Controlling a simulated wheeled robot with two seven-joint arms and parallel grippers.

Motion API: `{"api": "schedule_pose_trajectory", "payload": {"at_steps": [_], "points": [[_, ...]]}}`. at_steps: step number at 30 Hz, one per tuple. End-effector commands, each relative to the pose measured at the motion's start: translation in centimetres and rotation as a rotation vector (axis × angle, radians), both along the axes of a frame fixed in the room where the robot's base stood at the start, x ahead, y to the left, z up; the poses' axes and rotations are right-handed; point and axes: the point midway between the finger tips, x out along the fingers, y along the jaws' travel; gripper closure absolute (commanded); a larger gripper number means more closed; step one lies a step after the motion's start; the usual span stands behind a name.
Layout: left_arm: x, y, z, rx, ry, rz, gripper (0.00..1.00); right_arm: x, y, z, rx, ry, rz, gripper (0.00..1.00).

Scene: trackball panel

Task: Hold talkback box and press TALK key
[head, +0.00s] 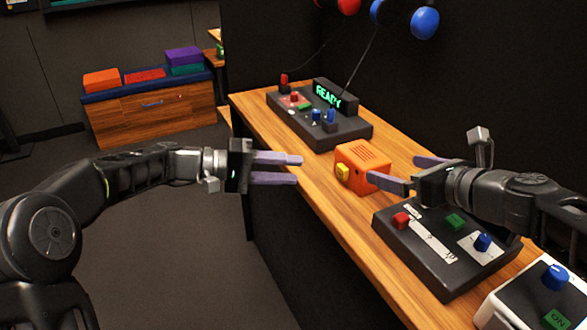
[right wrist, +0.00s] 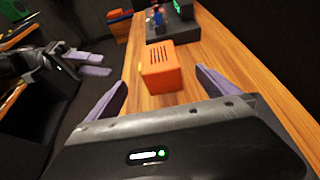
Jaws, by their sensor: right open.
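The talkback box is an orange box (head: 366,163) with slots in its top, standing on the wooden table. A yellow key (head: 342,172) sticks out of its left side in the head view. My right gripper (head: 410,172) is open, its purple fingers pointing toward the box. In the right wrist view the box (right wrist: 160,70) stands ahead, between the lines of the two fingers, and looks untouched.
A dark panel (head: 405,250) with red, green and blue controls lies under my right arm. A READY console (head: 350,132) with levers stands behind the box. A white unit (head: 490,318) is at the near right. Headphones hang above. Floor left of the table is clear.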

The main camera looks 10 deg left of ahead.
Motion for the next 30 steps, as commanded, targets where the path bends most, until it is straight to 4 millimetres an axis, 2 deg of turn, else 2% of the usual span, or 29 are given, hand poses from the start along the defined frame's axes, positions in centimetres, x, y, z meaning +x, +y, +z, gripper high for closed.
{"api": "schedule_pose_trajectory", "payload": {"at_steps": [7, 19, 30], "points": [[0.0, 0.0, -0.1, 0.001, 0.001, 0.0, 0.64, 1.2, 0.8, -0.6, 0.001, 0.002, 0.002, 0.02], [0.0, 0.0, -0.1, 0.002, 0.001, 0.0, 0.64, 5.5, 3.5, -2.7, 0.002, 0.001, 0.001, 0.02], [0.0, 0.0, -0.1, 0.002, 0.001, 0.0, 0.64, 6.1, 3.9, -3.0, -0.001, 0.0, 0.0, 0.02]]}}
